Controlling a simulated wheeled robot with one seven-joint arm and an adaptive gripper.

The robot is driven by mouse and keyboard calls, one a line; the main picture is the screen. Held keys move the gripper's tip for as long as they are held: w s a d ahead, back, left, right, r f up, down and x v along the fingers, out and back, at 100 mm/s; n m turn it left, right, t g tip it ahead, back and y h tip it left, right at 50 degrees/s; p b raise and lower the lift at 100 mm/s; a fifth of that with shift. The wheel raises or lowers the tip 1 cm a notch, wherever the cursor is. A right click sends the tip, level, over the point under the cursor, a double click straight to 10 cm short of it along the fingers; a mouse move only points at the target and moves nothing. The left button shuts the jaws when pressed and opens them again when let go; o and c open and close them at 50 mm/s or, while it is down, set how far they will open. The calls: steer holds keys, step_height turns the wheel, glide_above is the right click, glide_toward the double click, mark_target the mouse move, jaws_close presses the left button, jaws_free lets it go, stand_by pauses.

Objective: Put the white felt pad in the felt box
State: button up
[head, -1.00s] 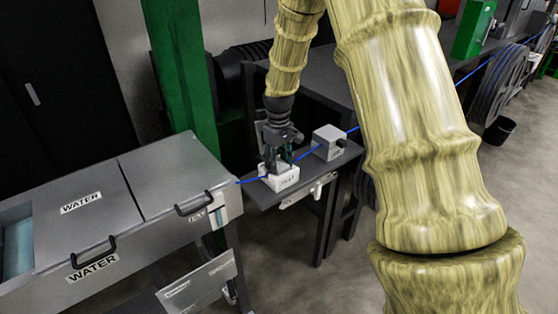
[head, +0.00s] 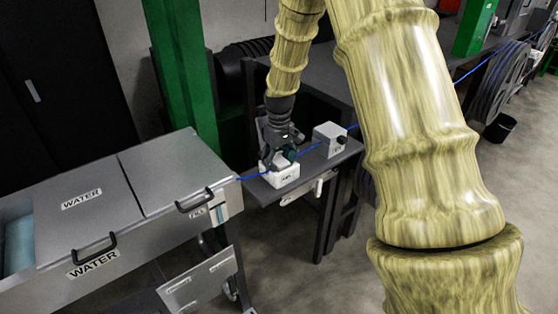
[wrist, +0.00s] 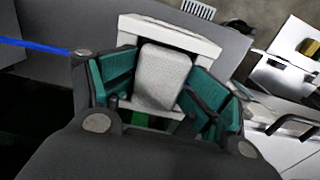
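The white felt pad (wrist: 163,76) is a pale rounded block in the wrist view. My gripper (wrist: 164,80) has one teal finger on each side of it, and both inner edges appear to touch the pad. The white felt box (head: 284,179) sits on a small grey shelf in the head view. Its rim (wrist: 184,37) surrounds the pad in the wrist view, and the pad overlaps the far wall. My gripper (head: 276,155) points down at the box opening in the head view. How deep the pad sits is hidden.
A blue cable (head: 310,149) runs behind the felt box. The metal water tank (head: 140,190) is close on the left. A green post (head: 184,85) rises behind it.

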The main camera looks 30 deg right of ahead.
mark_target(279, 160)
steer(key=shift+d+r, duration=0.1)
steer(key=shift+r, duration=0.4)
step_height(279, 160, up, 12)
steer(key=b, duration=0.3)
steer(key=shift+r, duration=0.15)
steer(key=shift+w, duration=0.1)
stand_by(0.8)
